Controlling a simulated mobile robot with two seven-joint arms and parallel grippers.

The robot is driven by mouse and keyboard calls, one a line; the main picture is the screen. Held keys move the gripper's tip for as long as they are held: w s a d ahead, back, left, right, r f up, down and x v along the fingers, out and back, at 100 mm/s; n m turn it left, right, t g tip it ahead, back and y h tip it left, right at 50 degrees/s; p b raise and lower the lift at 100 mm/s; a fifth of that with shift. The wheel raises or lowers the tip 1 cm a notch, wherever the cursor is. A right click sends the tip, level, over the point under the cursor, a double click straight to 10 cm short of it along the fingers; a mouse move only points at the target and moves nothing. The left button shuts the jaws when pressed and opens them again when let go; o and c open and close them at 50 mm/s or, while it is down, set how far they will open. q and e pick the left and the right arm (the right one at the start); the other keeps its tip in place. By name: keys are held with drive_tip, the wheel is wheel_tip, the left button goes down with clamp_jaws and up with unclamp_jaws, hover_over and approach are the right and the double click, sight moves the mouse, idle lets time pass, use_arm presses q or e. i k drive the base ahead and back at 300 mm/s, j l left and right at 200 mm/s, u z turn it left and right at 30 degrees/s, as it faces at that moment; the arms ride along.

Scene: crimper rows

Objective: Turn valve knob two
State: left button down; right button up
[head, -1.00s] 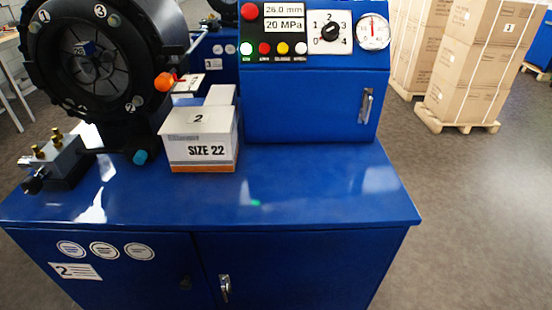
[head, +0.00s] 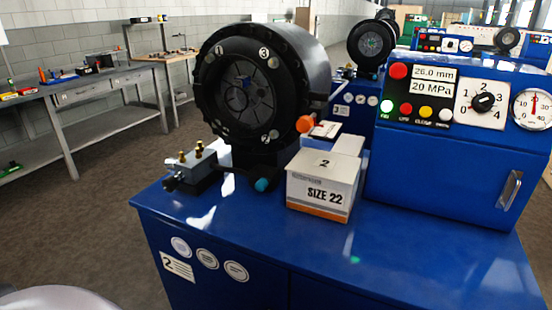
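The blue crimper cabinet (head: 160,243) carries a label with a 2 on its front. On its left end sits a grey valve block (head: 197,162) with brass fittings on top and a small black knob (head: 171,183) at its front left. The blue control box (head: 440,165) at the right has a black rotary knob (head: 484,102) on a white plate marked 0 to 4. Its exact setting is too small to tell. Neither of my grippers shows.
The black crimper head (head: 245,90) stands behind the valve block. A SIZE 22 box (head: 320,190) stands between it and the control box. A grey workbench (head: 100,95) is at the left, with open floor (head: 90,210) before it. More crimpers stand behind.

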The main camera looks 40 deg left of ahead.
sight(170, 184)
drive_tip(key=u, duration=1.55)
